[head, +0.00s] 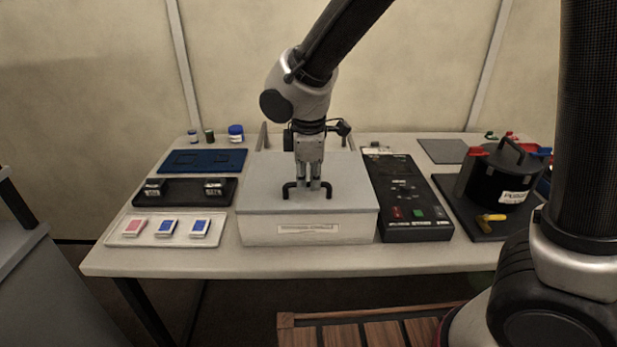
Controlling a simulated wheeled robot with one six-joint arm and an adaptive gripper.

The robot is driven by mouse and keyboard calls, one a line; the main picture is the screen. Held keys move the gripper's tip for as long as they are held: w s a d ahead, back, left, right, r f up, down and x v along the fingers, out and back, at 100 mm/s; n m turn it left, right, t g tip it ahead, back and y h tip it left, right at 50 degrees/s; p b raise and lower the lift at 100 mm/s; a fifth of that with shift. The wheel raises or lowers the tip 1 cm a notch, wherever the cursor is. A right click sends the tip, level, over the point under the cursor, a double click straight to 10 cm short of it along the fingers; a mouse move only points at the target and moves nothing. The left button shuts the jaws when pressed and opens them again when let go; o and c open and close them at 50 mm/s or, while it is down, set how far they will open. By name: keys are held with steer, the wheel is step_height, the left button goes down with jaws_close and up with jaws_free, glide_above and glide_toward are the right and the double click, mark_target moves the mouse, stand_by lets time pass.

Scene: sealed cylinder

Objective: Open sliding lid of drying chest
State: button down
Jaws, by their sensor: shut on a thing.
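The drying chest (260,232) is a pale grey box with a label on its front, standing at the middle of the table. Its flat sliding lid (262,180) covers the top of the box. A black bar handle (289,191) stands on the lid near its front edge. My gripper (308,187) points straight down from above and is shut on the handle. The fingers hide the middle of the handle.
A black panel with buttons (404,190) lies close to the chest's right. A black lidded pot (497,172) stands on a dark mat at far right. Left are a white tray (128,240), a black holder (184,193) and a blue tray (203,156). Small jars (235,132) stand behind.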

steer(key=w, duration=2.2)
steer(key=shift+w+d, duration=0.2)
steer(key=shift+d, duration=0.2)
steer(key=c, duration=1.5)
jaws_free()
steer(key=shift+r, duration=0.1)
steer(key=r, duration=0.4)
steer(key=s+r, duration=0.1)
steer(key=r, duration=0.2)
steer(key=s+r, duration=0.1)
steer(key=r, duration=0.3)
steer(key=shift+s+r, duration=0.2)
steer(key=shift+r, duration=0.1)
